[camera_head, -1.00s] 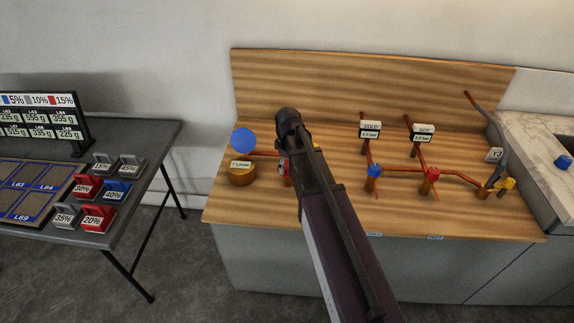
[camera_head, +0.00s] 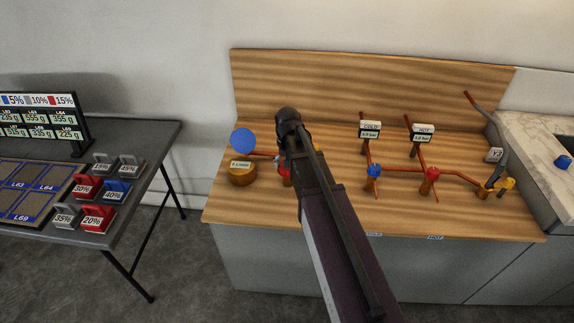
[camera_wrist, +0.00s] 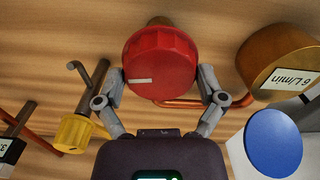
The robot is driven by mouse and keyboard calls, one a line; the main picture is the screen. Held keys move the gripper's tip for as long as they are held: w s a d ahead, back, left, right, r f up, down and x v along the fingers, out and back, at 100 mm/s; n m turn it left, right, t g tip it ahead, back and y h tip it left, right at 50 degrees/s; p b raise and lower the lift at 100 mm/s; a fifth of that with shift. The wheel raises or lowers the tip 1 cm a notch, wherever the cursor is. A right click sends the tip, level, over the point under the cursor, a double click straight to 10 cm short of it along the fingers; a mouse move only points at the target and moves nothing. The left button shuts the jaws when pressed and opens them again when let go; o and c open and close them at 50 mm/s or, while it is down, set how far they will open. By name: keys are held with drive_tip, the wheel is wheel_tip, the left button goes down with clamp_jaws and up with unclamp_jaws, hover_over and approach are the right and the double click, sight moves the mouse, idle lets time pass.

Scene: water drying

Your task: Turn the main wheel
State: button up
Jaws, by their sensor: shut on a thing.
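The red wheel (camera_wrist: 160,63) is a round ribbed knob with a white mark on its face, near the left edge of that face in the wrist view. My gripper (camera_wrist: 161,78) has one finger on each side of the wheel and is shut on it. In the head view only a small red part of the wheel (camera_head: 285,179) shows at the left of my arm, and my fingertips are hidden behind the arm.
An orange cylinder with an L/min display (camera_wrist: 280,62) and a blue disc (camera_wrist: 273,142) are close by. A yellow valve (camera_wrist: 75,133) is at the other side. Blue (camera_head: 374,170) and red (camera_head: 433,174) valves sit on copper pipes. A table with weights (camera_head: 97,217) stands left.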

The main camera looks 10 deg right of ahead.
drive_tip(key=m, duration=0.4)
drive_tip(key=shift+m, duration=0.3)
drive_tip(key=m, duration=0.4)
drive_tip(key=shift+m, duration=0.3)
drive_tip(key=o, duration=0.8)
drive_tip(key=shift+r, duration=0.15)
